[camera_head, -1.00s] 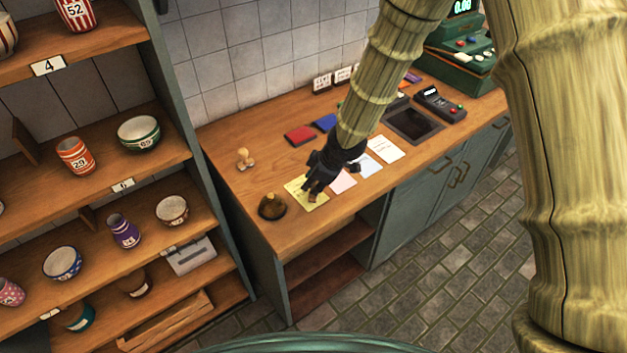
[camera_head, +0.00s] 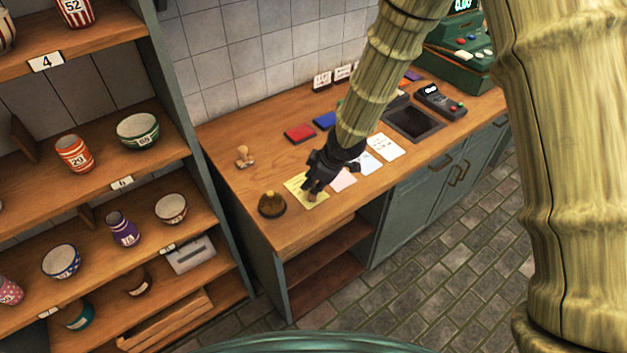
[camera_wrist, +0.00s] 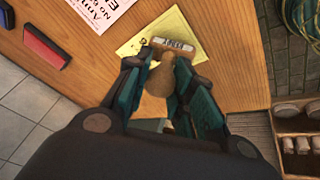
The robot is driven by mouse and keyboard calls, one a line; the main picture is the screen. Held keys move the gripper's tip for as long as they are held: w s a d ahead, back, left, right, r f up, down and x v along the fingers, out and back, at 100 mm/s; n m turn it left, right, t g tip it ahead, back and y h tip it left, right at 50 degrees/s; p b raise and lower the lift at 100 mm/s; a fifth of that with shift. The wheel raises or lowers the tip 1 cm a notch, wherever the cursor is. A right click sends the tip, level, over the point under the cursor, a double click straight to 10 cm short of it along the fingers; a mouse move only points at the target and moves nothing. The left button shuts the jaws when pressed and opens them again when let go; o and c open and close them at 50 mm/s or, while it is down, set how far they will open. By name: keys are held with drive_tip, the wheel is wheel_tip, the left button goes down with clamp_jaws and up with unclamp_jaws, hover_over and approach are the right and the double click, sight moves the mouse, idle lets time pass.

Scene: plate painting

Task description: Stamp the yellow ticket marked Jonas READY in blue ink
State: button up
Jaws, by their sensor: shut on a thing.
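The yellow ticket (camera_head: 296,183) lies on the wooden counter; it also shows in the wrist view (camera_wrist: 180,24). My gripper (camera_head: 314,187) is over the ticket's right part, and in the wrist view (camera_wrist: 163,68) its fingers are shut on a wooden stamp (camera_wrist: 158,79). The stamp's head, with small lettering on its side, is over or on the ticket; I cannot tell whether it touches. The name on the ticket is not readable. A blue ink pad (camera_head: 326,121) and a red ink pad (camera_head: 299,134) lie further back.
A second wooden stamp (camera_head: 244,157) and a dark brass-topped bell (camera_head: 272,204) stand at the counter's left. Pink (camera_head: 343,179), pale blue (camera_head: 367,163) and white (camera_head: 386,147) papers lie right of the ticket. Shelves of pots stand left.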

drive_tip(key=shift+s+f, duration=0.1)
drive_tip(key=shift+f, duration=0.45)
idle(1.6)
drive_tip(key=shift+r, duration=0.15)
drive_tip(key=shift+r+p, duration=2.85)
drive_tip(key=shift+r, duration=0.55)
